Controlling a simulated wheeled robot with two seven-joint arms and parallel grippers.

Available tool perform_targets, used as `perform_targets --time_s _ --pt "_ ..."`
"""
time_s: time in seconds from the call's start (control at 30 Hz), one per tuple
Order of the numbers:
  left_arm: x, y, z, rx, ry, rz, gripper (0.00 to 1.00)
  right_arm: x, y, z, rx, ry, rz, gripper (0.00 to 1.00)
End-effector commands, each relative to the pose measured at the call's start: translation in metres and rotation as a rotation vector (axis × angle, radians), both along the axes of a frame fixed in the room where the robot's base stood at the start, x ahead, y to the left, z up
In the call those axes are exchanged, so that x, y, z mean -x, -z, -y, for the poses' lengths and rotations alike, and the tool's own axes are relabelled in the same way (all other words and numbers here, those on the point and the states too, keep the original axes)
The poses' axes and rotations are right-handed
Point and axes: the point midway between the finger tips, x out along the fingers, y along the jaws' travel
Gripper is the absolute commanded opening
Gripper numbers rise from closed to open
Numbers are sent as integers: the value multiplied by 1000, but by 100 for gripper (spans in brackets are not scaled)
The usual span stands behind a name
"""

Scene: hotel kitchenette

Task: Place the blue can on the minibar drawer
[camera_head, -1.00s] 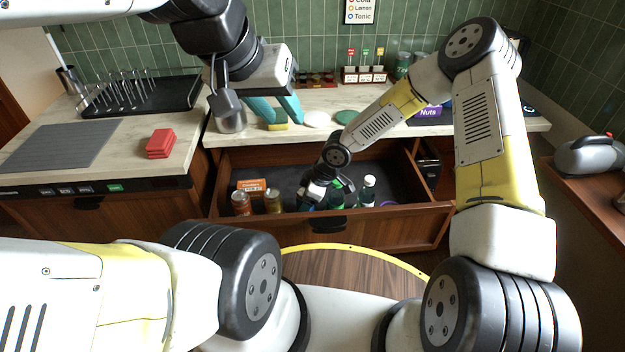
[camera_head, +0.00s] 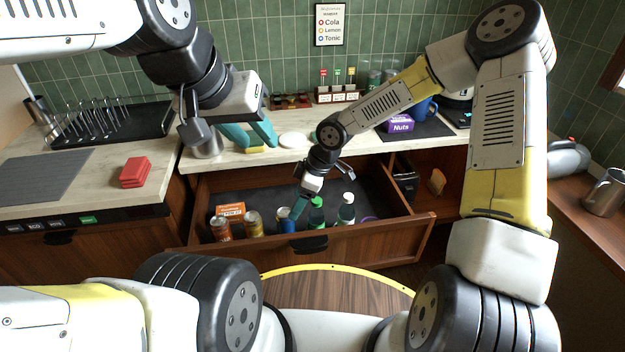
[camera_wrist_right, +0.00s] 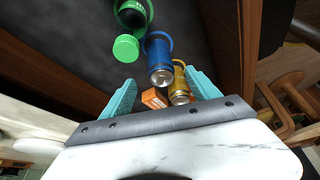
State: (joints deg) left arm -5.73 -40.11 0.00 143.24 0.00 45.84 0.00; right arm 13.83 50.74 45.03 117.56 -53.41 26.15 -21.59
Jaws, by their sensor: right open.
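The blue can (camera_head: 283,214) stands in the open minibar drawer (camera_head: 385,232), between the gold can (camera_head: 254,223) and a green bottle (camera_head: 316,213). In the right wrist view the blue can (camera_wrist_right: 160,58) shows its silver end, just beyond and between the teal fingers. My right gripper (camera_wrist_right: 163,78) is open and empty above the drawer, with its fingers apart. In the head view one teal finger partly covers the blue can. My left gripper (camera_head: 250,134) is open and empty above the counter, near a yellow sponge (camera_head: 253,149).
A red-brown can (camera_head: 221,229), an orange box (camera_head: 230,210) and a white-capped bottle (camera_head: 346,209) share the drawer. The back of the drawer is mostly clear. Red blocks (camera_head: 134,172) and a purple nuts box (camera_head: 401,123) sit on the counters.

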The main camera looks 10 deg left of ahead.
Motion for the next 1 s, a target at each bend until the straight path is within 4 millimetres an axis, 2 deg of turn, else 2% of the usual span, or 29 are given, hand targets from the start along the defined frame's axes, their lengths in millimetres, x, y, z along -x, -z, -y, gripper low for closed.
perform_targets --time_s 0.17,0.27,0.37,0.5,0.67,0.8,1.0 --pt "0 0 0 0 0 0 36 0 -4 4 9 6 1 70" --pt "0 0 0 0 0 0 36 -2 -13 19 49 40 10 70" --pt "0 0 0 0 0 0 36 -4 -32 45 117 111 25 70" --pt "0 0 0 0 0 0 36 -3 -77 98 224 287 55 70" --pt "0 0 0 0 0 0 36 13 -137 153 287 536 90 70" --pt "0 0 0 0 0 0 36 38 -189 191 275 767 113 70" --pt "0 0 0 0 0 0 36 89 -252 228 144 1088 115 70"
